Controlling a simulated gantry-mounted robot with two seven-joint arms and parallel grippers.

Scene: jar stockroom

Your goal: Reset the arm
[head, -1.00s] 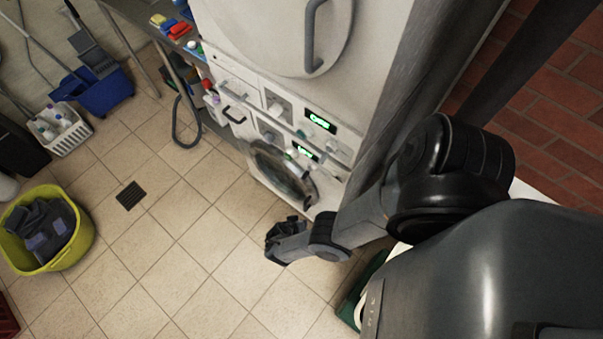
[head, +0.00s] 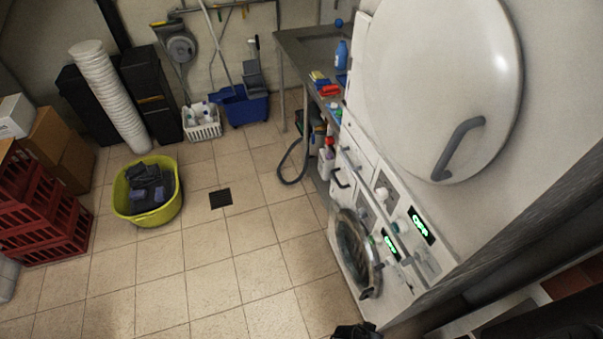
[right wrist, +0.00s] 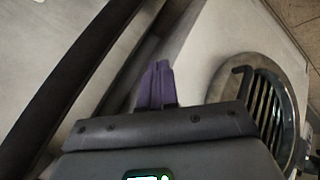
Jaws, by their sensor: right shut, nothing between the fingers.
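My right gripper (right wrist: 158,75) is shut and empty in the right wrist view, its two purple-grey fingers pressed together. A pale machine front with a round ribbed door (right wrist: 268,105) lies beyond it. In the head view only a dark part of this gripper (head: 355,331) shows at the bottom edge, below the washing machine's round door (head: 356,250). It appears apart from the machine. My left gripper is out of view.
A large white round door with a grey handle (head: 458,148) is at the upper right. A yellow-green tub (head: 150,215) with dark cloth stands on the tiled floor, near red crates (head: 45,215). A steel table (head: 300,45) is at the back. The middle floor is clear.

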